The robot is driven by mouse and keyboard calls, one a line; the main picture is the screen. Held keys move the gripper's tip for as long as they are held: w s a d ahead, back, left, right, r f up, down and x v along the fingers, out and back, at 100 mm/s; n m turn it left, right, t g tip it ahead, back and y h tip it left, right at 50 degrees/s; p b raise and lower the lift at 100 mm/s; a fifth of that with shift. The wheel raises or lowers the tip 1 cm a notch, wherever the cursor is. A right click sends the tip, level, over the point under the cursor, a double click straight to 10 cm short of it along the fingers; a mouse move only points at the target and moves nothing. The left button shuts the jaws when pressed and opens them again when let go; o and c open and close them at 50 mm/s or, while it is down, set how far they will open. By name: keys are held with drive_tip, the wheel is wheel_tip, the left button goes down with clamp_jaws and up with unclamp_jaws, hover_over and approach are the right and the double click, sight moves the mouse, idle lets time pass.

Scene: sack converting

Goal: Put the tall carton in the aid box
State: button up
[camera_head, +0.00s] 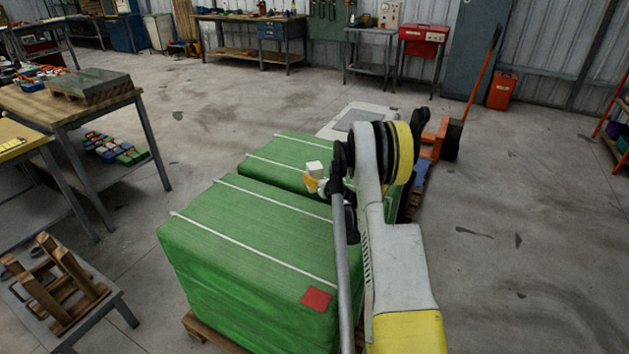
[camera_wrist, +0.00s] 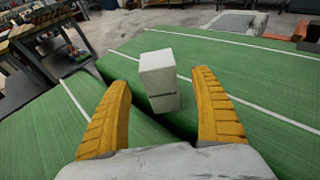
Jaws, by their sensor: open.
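The tall carton, a plain white upright block, stands on a green wrapped bale in the wrist view (camera_wrist: 158,72), near the dark gap between two bales. In the head view its pale top (camera_head: 315,167) shows beside my gripper (camera_head: 320,184). In the wrist view the yellow fingers of my gripper (camera_wrist: 163,82) are open, one on each side of the carton in the picture, with clear space on both sides. I cannot tell whether the carton is between the fingers or beyond them. I cannot identify the aid box for certain; a red box (camera_head: 424,36) stands at the back.
Two green bales (camera_head: 250,240) with white straps rest on pallets below my arm. A pallet truck (camera_head: 436,135) stands behind them. Wooden workbenches (camera_head: 75,108) and a low table with a wooden rack (camera_head: 60,285) are at left. Floor at right is clear.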

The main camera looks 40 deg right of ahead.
sight(316, 164)
drive_tip(key=b+x, duration=0.2)
drive_tip(key=x, duration=0.3)
drive_tip(key=shift+w+f+b, duration=0.2)
drive_tip(key=shift+w+b, duration=0.1)
drive_tip(key=c, duration=1.4)
drive_tip(key=shift+r, duration=0.1)
drive_tip(key=shift+r+p, duration=0.4)
drive_tip(key=shift+r, duration=0.15)
drive_tip(key=r, duration=0.1)
drive_tip(key=r+p, duration=0.1)
drive_tip(key=d+r+p, duration=0.1)
drive_tip(key=r, duration=0.1)
drive_tip(key=shift+w, duration=0.25)
drive_tip(key=w+d+r+p, duration=0.1)
drive_tip(key=d+r, duration=0.1)
drive_tip(key=d, duration=0.1)
drive_tip(key=w+d+r+p, duration=0.1)
drive_tip(key=w+d, duration=0.1)
drive_tip(key=d, duration=0.1)
drive_tip(key=w+d+r+p, duration=0.1)
drive_tip(key=w+d+r, duration=0.1)
drive_tip(key=d, duration=0.1)
drive_tip(key=shift+d+r, duration=0.15)
drive_tip(key=shift+r, duration=0.25)
